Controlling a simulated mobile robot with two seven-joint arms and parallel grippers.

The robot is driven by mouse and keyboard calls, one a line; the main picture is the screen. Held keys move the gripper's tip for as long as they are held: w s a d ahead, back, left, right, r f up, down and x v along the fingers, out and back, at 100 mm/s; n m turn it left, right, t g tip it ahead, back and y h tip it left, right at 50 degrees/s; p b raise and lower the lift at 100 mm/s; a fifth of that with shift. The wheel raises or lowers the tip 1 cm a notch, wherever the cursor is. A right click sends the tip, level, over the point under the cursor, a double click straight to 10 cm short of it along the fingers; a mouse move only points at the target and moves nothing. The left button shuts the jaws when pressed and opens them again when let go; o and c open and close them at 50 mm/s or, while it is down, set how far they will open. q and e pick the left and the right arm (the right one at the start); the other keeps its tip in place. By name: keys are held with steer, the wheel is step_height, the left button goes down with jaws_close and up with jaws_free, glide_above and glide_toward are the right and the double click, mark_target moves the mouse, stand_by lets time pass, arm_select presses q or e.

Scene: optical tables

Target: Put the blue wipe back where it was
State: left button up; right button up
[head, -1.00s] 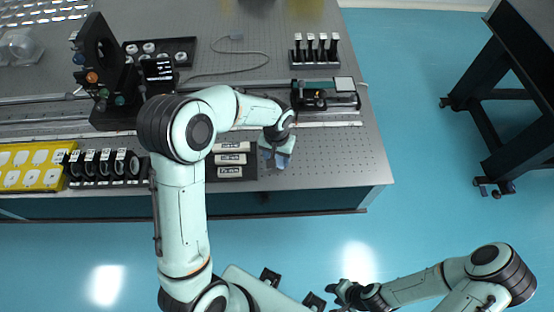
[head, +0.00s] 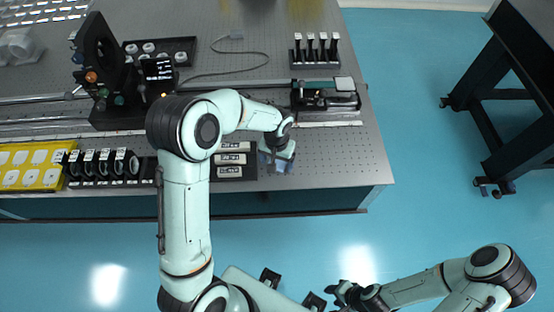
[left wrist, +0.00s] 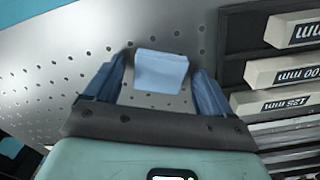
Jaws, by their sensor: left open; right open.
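The blue wipe (left wrist: 162,72) is a small, light-blue folded piece that shows between the spread fingers of my left gripper (left wrist: 160,66) in the left wrist view. Gaps show on both sides of it, so the fingers do not grip it. Whether it rests flat on the perforated table top (left wrist: 60,65) is hard to tell. In the head view my left gripper (head: 276,160) is low over the front right part of the table, and the wipe is hard to tell from the bluish fingers there. My right gripper (head: 343,293) is open and empty, away from the table over the floor.
A dark tray of labelled blocks (head: 232,172) lies just left of my left gripper. Behind it are a rail-mounted device (head: 328,97) and a rack of posts (head: 314,50). A yellow tray (head: 30,165) is far left. The table's right front corner is clear.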

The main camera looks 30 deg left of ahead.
arm_select(q)
step_height(320, 180, up, 12)
steer(key=shift+r+p, duration=0.15)
steer(key=shift+p, duration=0.25)
stand_by(0.5)
